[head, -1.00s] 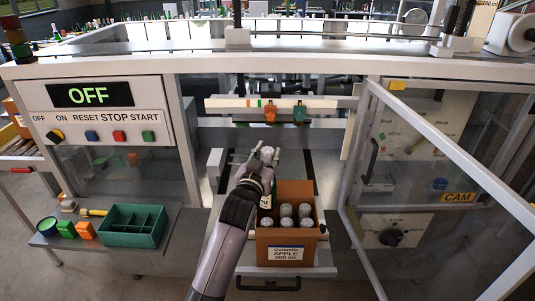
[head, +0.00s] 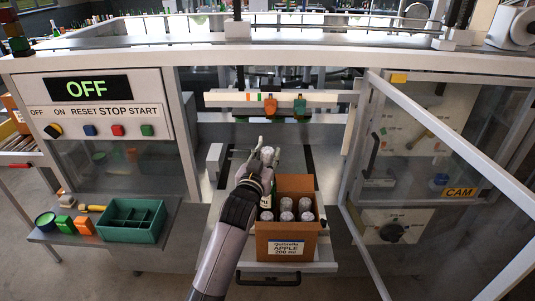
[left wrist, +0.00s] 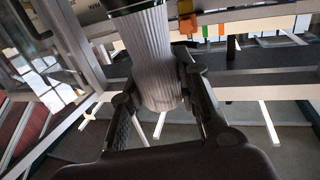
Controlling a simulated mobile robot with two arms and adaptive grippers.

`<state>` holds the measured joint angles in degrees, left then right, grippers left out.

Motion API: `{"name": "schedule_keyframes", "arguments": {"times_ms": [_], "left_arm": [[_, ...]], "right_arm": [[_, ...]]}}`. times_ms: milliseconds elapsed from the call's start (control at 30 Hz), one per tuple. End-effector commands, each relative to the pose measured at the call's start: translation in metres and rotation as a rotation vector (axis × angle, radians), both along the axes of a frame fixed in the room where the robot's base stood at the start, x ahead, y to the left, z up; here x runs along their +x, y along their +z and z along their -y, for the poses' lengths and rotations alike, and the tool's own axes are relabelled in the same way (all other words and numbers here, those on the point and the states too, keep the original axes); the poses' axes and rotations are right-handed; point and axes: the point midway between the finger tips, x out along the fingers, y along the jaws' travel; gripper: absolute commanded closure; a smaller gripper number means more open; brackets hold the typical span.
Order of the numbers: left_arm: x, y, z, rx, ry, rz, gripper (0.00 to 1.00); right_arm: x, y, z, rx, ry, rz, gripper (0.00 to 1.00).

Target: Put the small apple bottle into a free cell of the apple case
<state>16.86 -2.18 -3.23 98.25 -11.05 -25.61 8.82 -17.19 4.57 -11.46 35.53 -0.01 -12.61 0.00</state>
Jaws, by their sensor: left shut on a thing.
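The apple case (head: 286,247) is an open cardboard box with an "APPLE 200 ml" label on its front. Several silver-foiled bottle tops (head: 305,205) show inside it, in the front part. The back part shows no tops, but its cells are shaded. In the left wrist view, the ribbed silver foil (left wrist: 153,60) sits between the fingers.
An open clear door (head: 450,135) with a white frame stands right of the case. An orange and a green clip (head: 299,107) hang on the rail behind.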

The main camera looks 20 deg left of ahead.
Motion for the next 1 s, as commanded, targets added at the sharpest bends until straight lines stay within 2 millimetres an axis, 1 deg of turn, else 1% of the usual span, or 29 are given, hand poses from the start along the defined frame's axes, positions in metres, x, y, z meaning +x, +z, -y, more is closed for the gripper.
{"name": "schedule_keyframes", "arguments": {"times_ms": [1000], "left_arm": [[0.000, -0.024, 0.000, 0.000, 0.000, 0.005, 1.00]], "right_arm": [[0.000, -0.017, 0.000, 0.000, 0.000, 0.000, 0.65]]}}
